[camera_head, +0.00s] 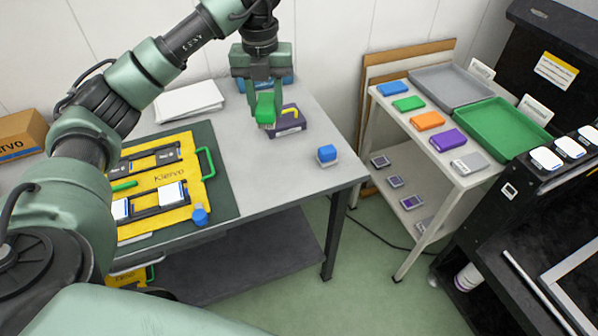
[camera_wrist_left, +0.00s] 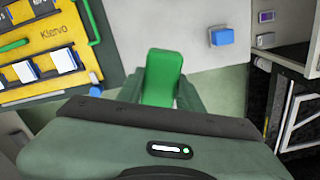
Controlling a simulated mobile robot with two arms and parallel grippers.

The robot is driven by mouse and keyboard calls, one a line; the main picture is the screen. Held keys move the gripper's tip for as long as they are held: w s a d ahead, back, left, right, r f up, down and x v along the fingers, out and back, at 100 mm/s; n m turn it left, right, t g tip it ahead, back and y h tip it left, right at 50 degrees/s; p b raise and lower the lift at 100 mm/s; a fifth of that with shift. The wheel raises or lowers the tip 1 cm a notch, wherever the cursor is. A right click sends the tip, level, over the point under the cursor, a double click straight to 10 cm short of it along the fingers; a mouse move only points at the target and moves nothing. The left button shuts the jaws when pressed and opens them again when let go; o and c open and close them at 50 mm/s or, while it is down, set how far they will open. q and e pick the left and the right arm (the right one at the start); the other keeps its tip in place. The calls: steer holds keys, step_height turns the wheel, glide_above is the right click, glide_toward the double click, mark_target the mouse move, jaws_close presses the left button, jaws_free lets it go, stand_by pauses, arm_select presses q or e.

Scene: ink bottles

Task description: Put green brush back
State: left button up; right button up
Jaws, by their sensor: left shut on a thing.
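My left gripper (camera_head: 264,92) is shut on a green brush (camera_head: 265,109), which hangs below its fingers over the back of the grey table. The brush's green body also shows between the fingers in the left wrist view (camera_wrist_left: 162,77). A dark purple block with a yellow part (camera_head: 288,120) stands just right of the brush; I cannot tell whether they touch. A blue brush (camera_head: 327,153) with a pale base sits near the table's right edge and also shows in the left wrist view (camera_wrist_left: 221,37). My right gripper is not in view.
A yellow case (camera_head: 160,180) on a dark green mat (camera_head: 223,187) fills the table's left. A white cart (camera_head: 470,178) at right bears coloured blocks, a grey tray (camera_head: 445,82) and a green tray (camera_head: 505,129). The table (camera_head: 262,178) is clear between mat and blue brush.

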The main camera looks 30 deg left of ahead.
arm_select(q)
steer(key=shift+f, duration=0.45)
step_height(320, 180, down, 15)
steer(key=shift+s+a+r+p, duration=0.1)
steer(key=shift+s+a+p, duration=0.05)
steer(key=shift+p, duration=0.55)
step_height(320, 180, down, 4)
steer(key=shift+r+p, duration=0.25)
steer(key=shift+p, duration=0.1)
steer(key=shift+f, duration=0.35)
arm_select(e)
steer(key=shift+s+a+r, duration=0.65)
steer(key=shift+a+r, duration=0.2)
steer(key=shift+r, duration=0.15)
